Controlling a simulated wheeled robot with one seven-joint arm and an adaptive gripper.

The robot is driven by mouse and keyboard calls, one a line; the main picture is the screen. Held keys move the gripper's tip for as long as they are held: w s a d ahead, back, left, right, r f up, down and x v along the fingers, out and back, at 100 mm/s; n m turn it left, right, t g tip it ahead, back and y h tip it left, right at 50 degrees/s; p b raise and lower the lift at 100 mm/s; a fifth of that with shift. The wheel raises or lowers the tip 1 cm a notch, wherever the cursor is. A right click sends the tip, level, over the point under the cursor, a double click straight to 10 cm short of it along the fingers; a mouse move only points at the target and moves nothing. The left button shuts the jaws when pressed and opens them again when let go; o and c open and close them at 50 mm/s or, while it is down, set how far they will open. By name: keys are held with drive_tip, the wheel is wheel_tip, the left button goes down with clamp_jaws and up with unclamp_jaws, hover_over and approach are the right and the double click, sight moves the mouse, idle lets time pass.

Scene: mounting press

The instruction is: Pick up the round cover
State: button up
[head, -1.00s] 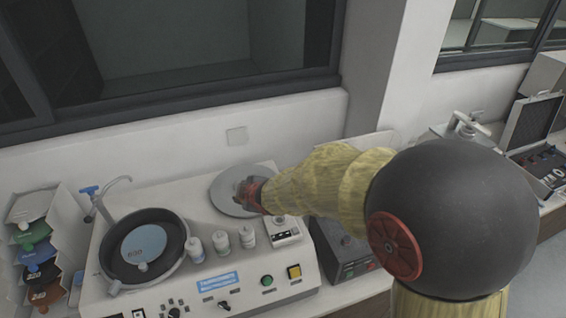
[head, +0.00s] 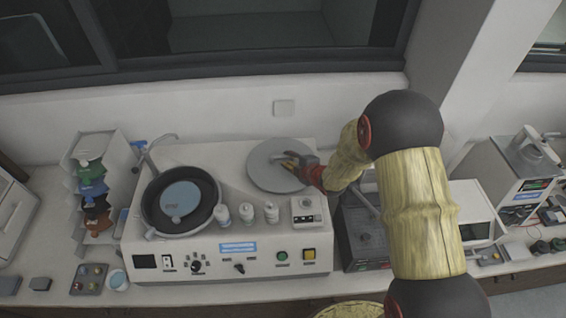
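The round cover (head: 262,176), a flat grey disc, lies on the top of the white machine (head: 190,262), to the right of its dark round bowl. My gripper (head: 284,158) is over the cover, coming in from the right, with its fingertips at a small light handle near the cover's middle. The fingers are small here and partly merge with the handle, so I cannot tell whether they are closed on it. The cover looks flat, with no clear gap beneath it.
The dark bowl (head: 151,208) holds a pale blue disc (head: 181,199). Several white bottles (head: 246,213) stand between bowl and cover. A faucet (head: 150,152) rises behind the bowl. A dark device (head: 362,238) stands right of the machine. The wall is close behind.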

sight(284, 157)
drive_tip(key=shift+p+x, duration=0.45)
drive_tip(key=shift+x, duration=1.5)
clamp_jaws()
